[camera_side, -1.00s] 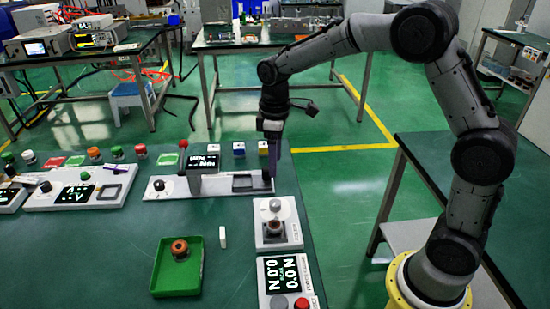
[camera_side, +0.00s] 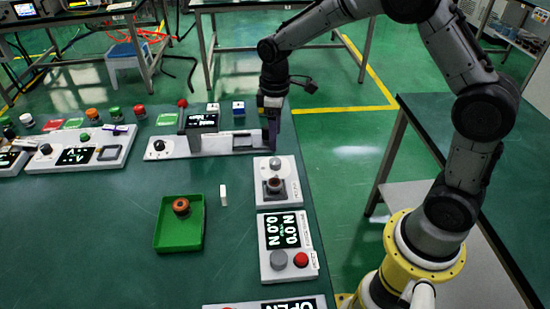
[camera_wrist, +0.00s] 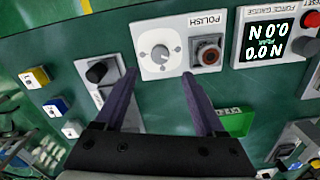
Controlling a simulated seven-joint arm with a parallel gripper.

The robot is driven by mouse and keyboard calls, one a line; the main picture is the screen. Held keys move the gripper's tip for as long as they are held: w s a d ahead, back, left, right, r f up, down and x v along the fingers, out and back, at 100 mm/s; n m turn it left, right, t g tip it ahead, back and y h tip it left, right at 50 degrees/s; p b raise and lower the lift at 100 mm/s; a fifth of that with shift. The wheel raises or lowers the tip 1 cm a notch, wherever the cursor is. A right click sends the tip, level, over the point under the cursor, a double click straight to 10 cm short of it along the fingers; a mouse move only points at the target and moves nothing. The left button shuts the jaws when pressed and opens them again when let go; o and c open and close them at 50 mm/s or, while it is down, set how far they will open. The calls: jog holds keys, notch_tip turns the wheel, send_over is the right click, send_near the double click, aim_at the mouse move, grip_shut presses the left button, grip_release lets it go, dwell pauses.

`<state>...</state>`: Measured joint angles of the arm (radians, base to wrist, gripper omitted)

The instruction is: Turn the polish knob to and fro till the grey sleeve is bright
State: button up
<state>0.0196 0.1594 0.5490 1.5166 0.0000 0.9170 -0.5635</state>
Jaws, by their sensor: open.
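The polish unit (camera_wrist: 185,70) is a white panel labelled POLISH. Its round, pale polish knob (camera_wrist: 160,53) lies just beyond my fingertips in the wrist view. Beside the knob, a dark square holder carries a round piece (camera_wrist: 208,54) with a reddish-grey ring, perhaps the sleeve; I cannot tell its finish. In the side view the knob (camera_side: 275,163) is at the back of the panel, with the round piece (camera_side: 274,184) in front. My gripper (camera_wrist: 158,74) is open and empty, its purple fingers apart. In the side view my gripper (camera_side: 272,145) hangs behind the polish unit.
A force gauge (camera_side: 286,245) stands in front of the polish unit. A green tray (camera_side: 180,235) holding an orange-brown ring, and a small white block (camera_side: 223,195), are to the left. A long panel with a black display (camera_side: 202,122) lies behind, close to my fingers.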

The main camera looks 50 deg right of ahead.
aim_at(275, 161)
notch_tip(275, 161, down, 9)
jog(key=shift+r, duration=0.1)
jog(key=shift+c, duration=0.2)
grip_shut()
dwell(0.4)
